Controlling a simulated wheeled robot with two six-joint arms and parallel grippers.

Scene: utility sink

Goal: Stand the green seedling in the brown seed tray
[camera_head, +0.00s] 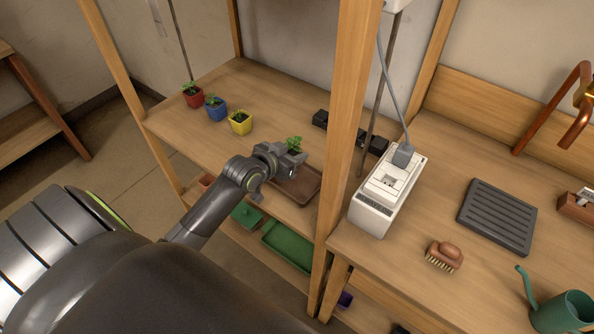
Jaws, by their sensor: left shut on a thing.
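The green seedling (294,143) shows as small leaves just above my left gripper (289,165) at the middle of the view. My left gripper is shut on the seedling, and its pot is mostly hidden behind the fingers. The brown seed tray (308,188) lies on the wooden shelf, below and around the gripper in the picture. The arm and gripper cover its left part. I cannot tell whether the seedling's pot touches the tray. My right gripper is not in view.
Seedlings in red (193,97), blue (215,110) and yellow (240,124) pots stand at the left of the shelf. Black blocks (321,119) lie behind the tray. A wooden post (345,130) rises right of it, with a white power box (386,195) beyond.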

